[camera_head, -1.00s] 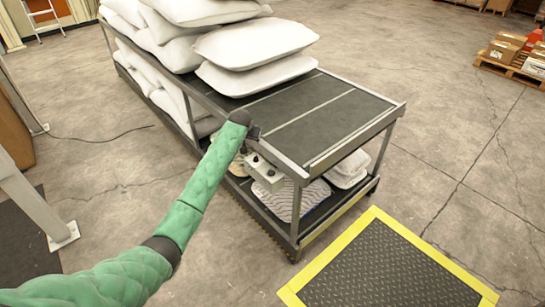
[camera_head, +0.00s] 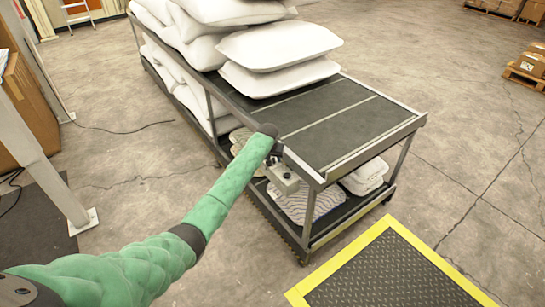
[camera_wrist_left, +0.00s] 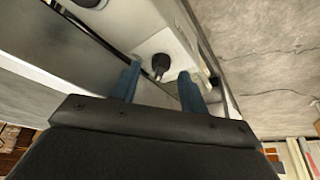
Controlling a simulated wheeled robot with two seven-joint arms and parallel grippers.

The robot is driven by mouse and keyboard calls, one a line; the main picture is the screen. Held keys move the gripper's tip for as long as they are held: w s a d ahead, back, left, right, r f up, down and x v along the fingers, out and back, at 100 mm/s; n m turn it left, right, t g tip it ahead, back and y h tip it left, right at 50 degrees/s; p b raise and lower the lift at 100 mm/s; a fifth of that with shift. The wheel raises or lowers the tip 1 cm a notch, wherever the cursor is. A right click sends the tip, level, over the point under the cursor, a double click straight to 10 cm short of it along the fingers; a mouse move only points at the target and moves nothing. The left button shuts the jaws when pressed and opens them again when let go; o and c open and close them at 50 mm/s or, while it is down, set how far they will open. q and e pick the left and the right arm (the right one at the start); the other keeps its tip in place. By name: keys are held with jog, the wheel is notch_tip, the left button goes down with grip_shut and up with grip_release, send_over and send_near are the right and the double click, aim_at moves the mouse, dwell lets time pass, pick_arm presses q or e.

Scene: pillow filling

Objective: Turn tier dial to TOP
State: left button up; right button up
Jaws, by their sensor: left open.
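A small pale grey control box (camera_head: 283,179) hangs on the near side of the cart, below the top deck's edge. In the left wrist view the box face (camera_wrist_left: 150,28) carries a black dial (camera_wrist_left: 160,66) on a light plate. Its markings are too small to read. Another black round part (camera_wrist_left: 88,3) shows at the top edge. My left gripper (camera_head: 274,160) is at the box, partly hidden behind my forearm. In the wrist view its two blue fingers (camera_wrist_left: 159,80) are open, one on each side of the dial, with gaps visible. My right gripper is out of view.
The cart (camera_head: 345,128) has a dark top deck stacked with white pillows (camera_head: 280,45) and a lower shelf with a striped pillow (camera_head: 298,203) and white ones. A yellow-edged mat (camera_head: 395,275) lies on the floor in front. Boxes stand far right.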

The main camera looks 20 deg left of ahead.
pick_arm(q)
jog(key=shift+w+f, duration=0.15)
jog(key=shift+f, duration=0.15)
grip_shut()
